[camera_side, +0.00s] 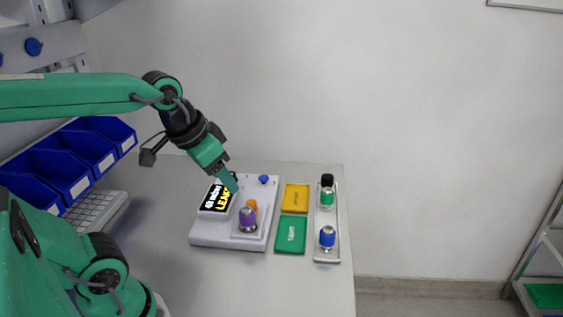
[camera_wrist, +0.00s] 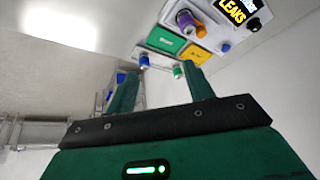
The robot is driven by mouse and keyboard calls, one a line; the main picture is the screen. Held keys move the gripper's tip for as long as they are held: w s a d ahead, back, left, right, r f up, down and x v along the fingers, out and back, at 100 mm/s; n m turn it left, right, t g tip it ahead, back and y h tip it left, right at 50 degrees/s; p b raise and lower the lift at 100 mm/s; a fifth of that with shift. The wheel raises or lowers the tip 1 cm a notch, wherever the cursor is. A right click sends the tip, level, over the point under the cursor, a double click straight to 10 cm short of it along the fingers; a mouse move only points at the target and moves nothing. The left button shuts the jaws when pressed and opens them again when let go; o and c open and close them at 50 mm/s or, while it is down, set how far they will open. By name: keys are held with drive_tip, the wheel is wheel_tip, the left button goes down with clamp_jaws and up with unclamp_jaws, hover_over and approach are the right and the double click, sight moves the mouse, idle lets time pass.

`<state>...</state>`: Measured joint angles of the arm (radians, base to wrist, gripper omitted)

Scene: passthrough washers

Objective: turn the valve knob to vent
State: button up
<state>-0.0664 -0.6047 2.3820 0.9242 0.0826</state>
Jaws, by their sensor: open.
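A yellow tray (camera_side: 295,198) and a green tray (camera_side: 291,235) lie right of the fixture. Blue bins (camera_side: 65,180) stand at left. The front table is clear.

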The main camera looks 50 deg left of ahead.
drive_tip(key=w+a+f+g, duration=0.1)
drive_tip(key=w+a+g, duration=0.2)
drive_tip(key=w+a, duration=1)
drive_tip(key=w+a+f, duration=0.2)
drive_tip(key=a+f, duration=0.2)
drive_tip(key=a, duration=0.1)
drive_tip(key=w+a+f+m+g, duration=0.1)
drive_tip(key=a+f, duration=0.3)
drive_tip(key=a, duration=0.2)
drive_tip(key=w+a+f+g, duration=0.1)
drive_tip(key=w+a+f, duration=0.1)
drive_tip(key=a+f, duration=0.2)
drive_tip(key=shift+w+a+f+m, duration=0.1)
drive_tip(key=shift+w+a+m, duration=0.05)
drive_tip(key=shift+a, duration=0.45)
drive_tip(key=shift+w+a+f+m, duration=0.1)
drive_tip(key=shift+w+a+m, duration=0.05)
drive_tip(key=shift+a, duration=0.45)
drive_tip(key=shift+a+f, duration=0.3)
drive_tip(key=shift+a, duration=0.05)
drive_tip(key=shift+f, duration=0.15)
drive_tip(key=shift+f, duration=3.75)
